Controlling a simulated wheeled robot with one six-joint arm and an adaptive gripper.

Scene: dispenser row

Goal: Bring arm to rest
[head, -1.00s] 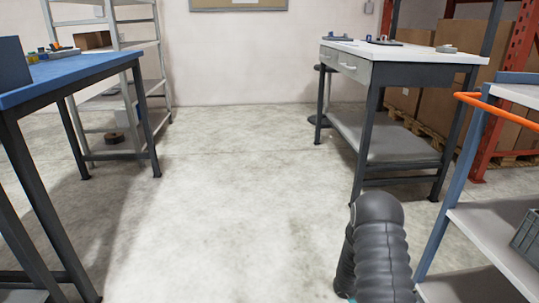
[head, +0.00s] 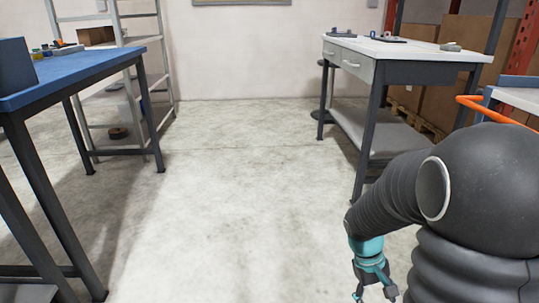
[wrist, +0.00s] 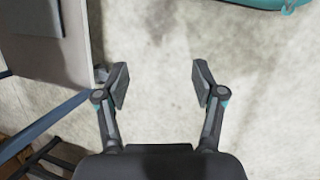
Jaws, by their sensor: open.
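My gripper (head: 375,290) hangs at the lower right of the head view, below my dark arm with its teal wrist band. It points down over the bare concrete floor, and its tips are near the bottom edge of the picture. In the wrist view my gripper (wrist: 160,85) shows two dark finger pads spread wide apart. Nothing is between them but pale floor. My gripper is open and empty.
A blue-topped table (head: 75,72) stands at the left, with a metal shelf (head: 158,70) behind it. A white-topped workbench (head: 400,48) stands at the right. An orange-handled cart (head: 490,106) is partly hidden by my arm. The middle floor (head: 235,190) is clear.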

